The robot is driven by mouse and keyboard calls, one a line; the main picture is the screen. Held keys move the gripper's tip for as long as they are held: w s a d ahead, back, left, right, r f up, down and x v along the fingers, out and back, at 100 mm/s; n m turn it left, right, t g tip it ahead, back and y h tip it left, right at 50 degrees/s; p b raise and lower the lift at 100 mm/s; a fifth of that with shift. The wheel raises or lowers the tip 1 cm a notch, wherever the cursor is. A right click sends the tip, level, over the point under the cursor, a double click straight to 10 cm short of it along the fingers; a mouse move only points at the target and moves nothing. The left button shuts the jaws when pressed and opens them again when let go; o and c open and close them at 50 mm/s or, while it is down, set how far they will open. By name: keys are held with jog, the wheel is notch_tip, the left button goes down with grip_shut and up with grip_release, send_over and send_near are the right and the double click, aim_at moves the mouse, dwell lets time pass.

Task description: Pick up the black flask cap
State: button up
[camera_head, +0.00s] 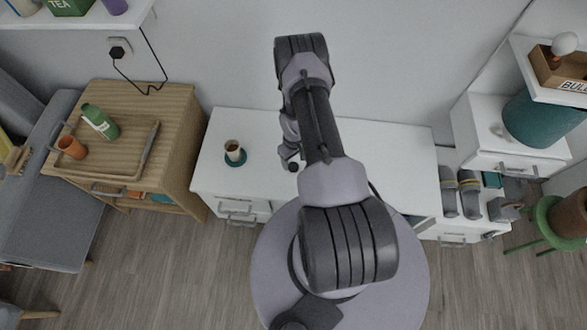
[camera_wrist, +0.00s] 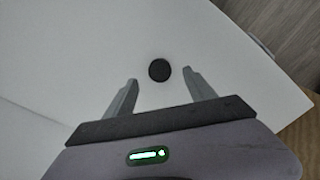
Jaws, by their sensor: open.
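The black flask cap (camera_wrist: 160,70) is a small dark round disc lying on the white desk top (camera_wrist: 75,50) in the wrist view. My gripper (camera_wrist: 162,76) is open and empty. Its two grey fingers point at the cap, which shows between the fingertips, nearer the right one. I cannot tell the height gap between the fingertips and the cap. In the head view, my gripper end (camera_head: 290,160) is over the white desk, and I cannot make out the cap surely there.
A cup (camera_head: 233,147) on a dark green coaster (camera_head: 243,158) stands on the desk to the left. A wooden cabinet (camera_head: 180,100) with a tray, a green bottle (camera_head: 100,122) and an orange-brown cup (camera_head: 72,147) is further left. The desk right of my arm looks clear.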

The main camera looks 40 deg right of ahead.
aim_at(293, 166)
notch_tip(293, 166, down, 5)
jog(key=b, duration=0.2)
jog(key=shift+w+b, duration=0.15)
jog(key=shift+b, duration=0.2)
jog(key=shift+r, duration=0.15)
grip_shut()
